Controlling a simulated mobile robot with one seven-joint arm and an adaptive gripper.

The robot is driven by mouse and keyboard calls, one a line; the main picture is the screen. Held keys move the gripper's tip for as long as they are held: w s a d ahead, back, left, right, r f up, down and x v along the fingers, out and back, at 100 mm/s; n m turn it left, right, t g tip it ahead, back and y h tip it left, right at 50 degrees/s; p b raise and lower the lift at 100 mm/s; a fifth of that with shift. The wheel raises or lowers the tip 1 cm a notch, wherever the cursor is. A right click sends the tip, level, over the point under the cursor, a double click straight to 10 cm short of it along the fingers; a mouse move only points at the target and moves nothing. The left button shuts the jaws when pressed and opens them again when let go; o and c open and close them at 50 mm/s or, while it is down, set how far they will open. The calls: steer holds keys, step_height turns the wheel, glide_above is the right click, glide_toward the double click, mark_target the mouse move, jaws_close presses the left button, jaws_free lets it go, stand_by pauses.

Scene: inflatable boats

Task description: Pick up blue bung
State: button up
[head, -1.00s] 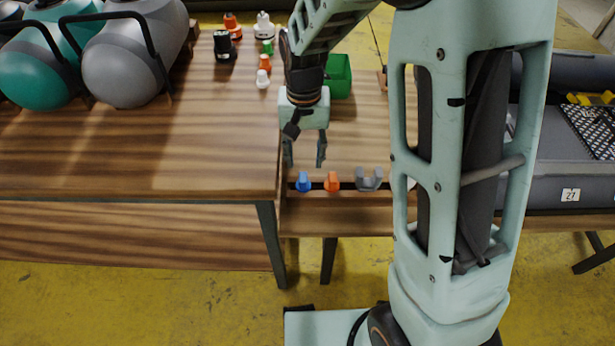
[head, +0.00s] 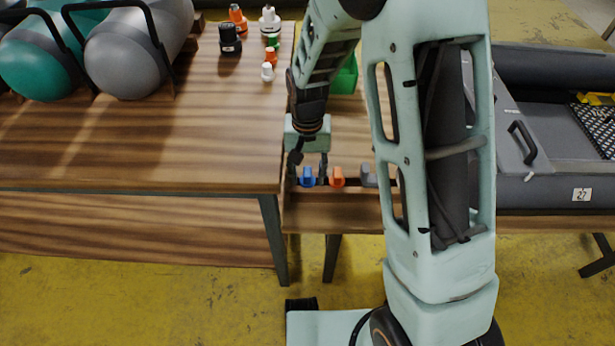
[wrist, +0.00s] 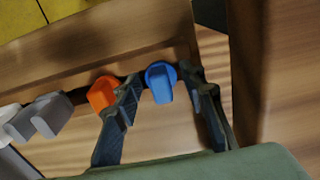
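The blue bung (head: 308,176) sits at the front edge of the small wooden table, at the left end of a short row. It also shows in the wrist view (wrist: 160,82), with its tab pointing toward my gripper. My gripper (head: 308,175) is open, and its fingers are lowered to either side of the blue bung. In the wrist view my gripper (wrist: 165,85) has one fingertip just right of the bung and the other between it and the orange bung (wrist: 103,94). I cannot tell whether either finger touches the bung.
The orange bung is close beside the left finger in the wrist view, with grey clip-like pieces (wrist: 42,117) beyond it. A green bin (head: 345,76) stands behind my arm. Black, white and orange fittings (head: 230,40) stand on the larger table. A grey boat (head: 550,180) lies at right.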

jaws_close()
